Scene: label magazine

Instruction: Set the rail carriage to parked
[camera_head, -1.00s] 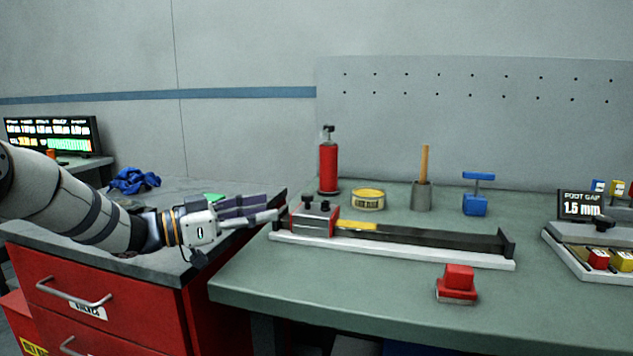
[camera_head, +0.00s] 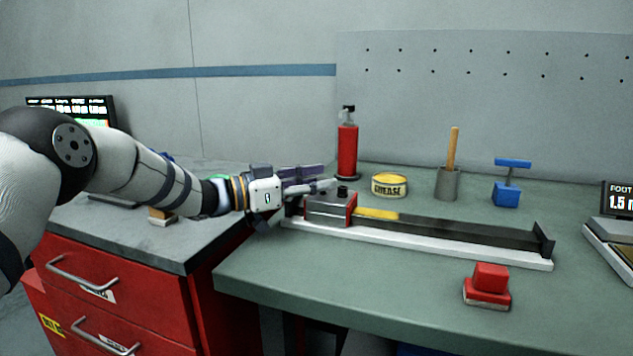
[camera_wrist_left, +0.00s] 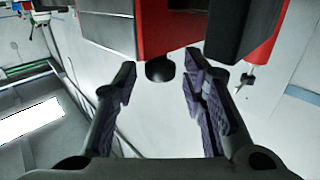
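The rail carriage (camera_head: 330,208), a red and grey block with black knobs on top, sits near the left end of the long dark rail (camera_head: 455,230) on its white base. My left gripper (camera_head: 328,180) reaches in from the left over the carriage's top left. In the left wrist view its fingers (camera_wrist_left: 160,88) are spread, and a black knob (camera_wrist_left: 160,68) lies just beyond and between the tips, beside a red block (camera_wrist_left: 168,28). I cannot tell whether a finger touches the knob. My right gripper is out of view.
A yellow strip (camera_head: 377,213) lies on the rail right of the carriage. Behind stand a red extinguisher-like bottle (camera_head: 348,150), a grease tin (camera_head: 389,185), a grey cup (camera_head: 447,183) and a blue T-handled block (camera_head: 507,193). A red block (camera_head: 488,285) sits in front. The bench front is otherwise clear.

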